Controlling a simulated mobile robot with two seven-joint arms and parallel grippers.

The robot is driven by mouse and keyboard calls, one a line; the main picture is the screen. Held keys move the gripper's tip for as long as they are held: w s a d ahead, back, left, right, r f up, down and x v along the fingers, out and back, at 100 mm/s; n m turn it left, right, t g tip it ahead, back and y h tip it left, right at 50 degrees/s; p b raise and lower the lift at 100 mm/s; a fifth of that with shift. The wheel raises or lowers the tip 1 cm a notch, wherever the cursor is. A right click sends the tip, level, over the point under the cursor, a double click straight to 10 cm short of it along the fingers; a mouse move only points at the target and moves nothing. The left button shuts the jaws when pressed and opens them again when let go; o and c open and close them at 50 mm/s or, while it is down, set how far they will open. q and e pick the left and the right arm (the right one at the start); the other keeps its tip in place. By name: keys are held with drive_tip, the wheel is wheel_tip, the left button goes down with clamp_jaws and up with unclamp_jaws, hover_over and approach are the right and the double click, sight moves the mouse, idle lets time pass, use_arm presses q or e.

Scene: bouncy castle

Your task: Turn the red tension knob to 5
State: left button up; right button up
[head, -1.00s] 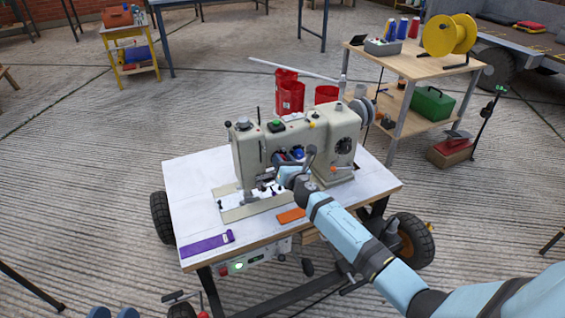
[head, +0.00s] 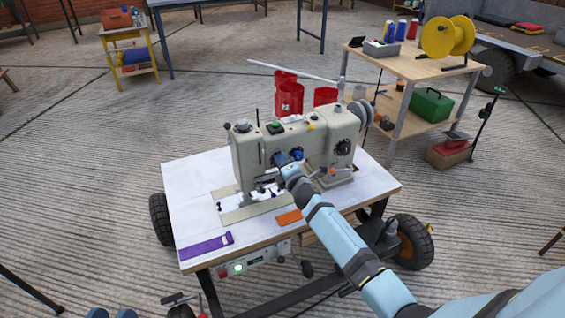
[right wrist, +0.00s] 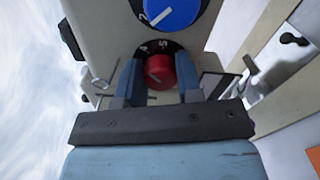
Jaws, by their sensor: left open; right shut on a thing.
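The red tension knob (right wrist: 159,72) sits on a black dial on the sewing machine's face (head: 250,160), just below a blue knob (right wrist: 172,10) in the right wrist view. The dial marks 4 and 5 show above the red knob; part of the dial is hidden and its pointer's reading is hard to tell. My right gripper (right wrist: 159,84) is shut on the red knob, one finger on each side. In the head view my right gripper (head: 284,172) is at the machine's front and hides the knob. My left gripper (head: 113,313) barely shows at the bottom edge, fingertips apart and empty.
The machine stands on a wheeled white table (head: 195,190) with a purple strip (head: 206,245) and an orange piece (head: 289,217) near its front edge. Red containers (head: 290,95) stand behind the machine. A wooden shelf cart (head: 410,66) is at the back right.

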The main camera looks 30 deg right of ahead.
use_arm(q)
drive_tip(key=shift+n+t, duration=0.3)
drive_tip(key=shift+t, duration=0.6)
drive_tip(key=shift+s+a+r+p, duration=0.1)
drive_tip(key=shift+a+r+p, duration=0.05)
drive_tip(key=shift+r+p, duration=0.95)
drive_tip(key=shift+s+a+r+p, duration=0.1)
drive_tip(key=shift+r+p, duration=0.55)
drive_tip(key=shift+r, duration=0.8)
use_arm(e)
drive_tip(key=shift+f+m, duration=0.15)
drive_tip(key=shift+m, duration=4.45)
use_arm(q)
drive_tip(key=shift+r, duration=0.1)
use_arm(e)
drive_tip(key=o, duration=0.7)
drive_tip(key=shift+c, duration=0.2)
